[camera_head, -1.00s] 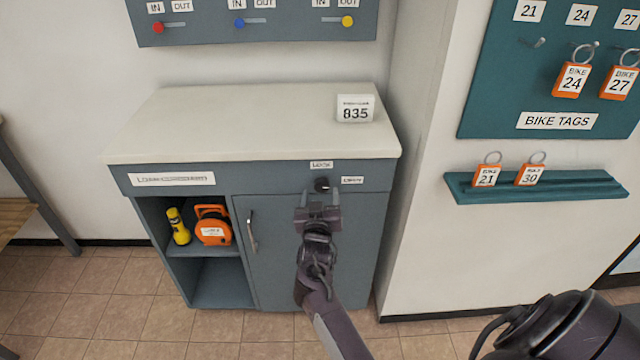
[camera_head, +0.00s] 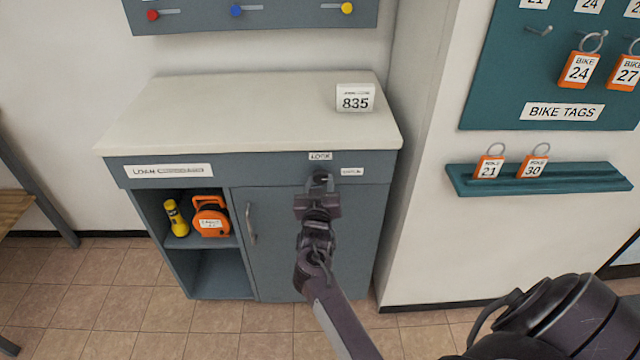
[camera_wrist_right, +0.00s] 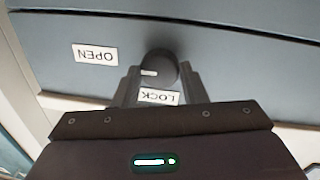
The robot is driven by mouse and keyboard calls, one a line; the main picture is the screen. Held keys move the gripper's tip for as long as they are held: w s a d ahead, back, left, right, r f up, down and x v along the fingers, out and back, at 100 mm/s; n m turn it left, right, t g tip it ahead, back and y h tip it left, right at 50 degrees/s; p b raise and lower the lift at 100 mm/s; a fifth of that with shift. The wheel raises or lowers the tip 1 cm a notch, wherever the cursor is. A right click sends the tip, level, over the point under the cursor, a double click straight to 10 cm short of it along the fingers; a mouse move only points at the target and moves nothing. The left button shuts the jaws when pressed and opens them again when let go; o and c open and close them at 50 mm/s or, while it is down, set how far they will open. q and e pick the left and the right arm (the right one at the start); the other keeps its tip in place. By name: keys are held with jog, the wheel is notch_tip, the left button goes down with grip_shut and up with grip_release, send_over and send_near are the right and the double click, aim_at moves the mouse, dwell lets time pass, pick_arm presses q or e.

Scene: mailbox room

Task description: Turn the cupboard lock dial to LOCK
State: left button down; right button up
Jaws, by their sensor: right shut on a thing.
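The lock dial (camera_head: 320,176) is a small dark round knob on the cupboard's upper front strip. It also shows in the right wrist view (camera_wrist_right: 160,66), where a short white mark lies on its left half, on the side of the OPEN label (camera_wrist_right: 95,54). The LOCK label (camera_head: 320,156) is just above the dial in the head view; the OPEN label (camera_head: 352,172) is to its right. My right gripper (camera_head: 320,182) is shut on the dial, one finger on each side. My left gripper is not in view.
The grey cupboard (camera_head: 285,240) has a door with a handle (camera_head: 250,224) below the dial. A yellow torch (camera_head: 177,218) and an orange case (camera_head: 211,216) stand on its open shelf. A white 835 block (camera_head: 355,97) stands on the worktop. A wall juts out at right.

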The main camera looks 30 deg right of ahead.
jog(key=shift+n+p, duration=0.3)
jog(key=shift+r+n, duration=0.1)
jog(key=shift+n, duration=0.3)
jog(key=n+p, duration=0.3)
jog(key=n, duration=0.3)
jog(key=shift+d+t, duration=0.15)
jog(key=shift+t, duration=0.25)
jog(key=n+p, duration=0.2)
jog(key=n, duration=0.4)
jog(key=shift+t+p, duration=0.3)
pick_arm(q)
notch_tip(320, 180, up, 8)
jog(key=p, duration=0.1)
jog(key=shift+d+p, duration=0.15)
jog(key=shift+p, duration=0.25)
pick_arm(e)
jog(key=n, duration=0.5)
jog(key=shift+d+y, duration=0.1)
jog(key=shift+y, duration=0.2)
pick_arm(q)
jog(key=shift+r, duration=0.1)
pick_arm(e)
jog(key=shift+n, duration=0.3)
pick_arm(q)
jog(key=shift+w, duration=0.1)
pick_arm(e)
jog(key=o, duration=1)
jog(key=shift+f, duration=0.2)
jog(key=shift+c, duration=0.2)
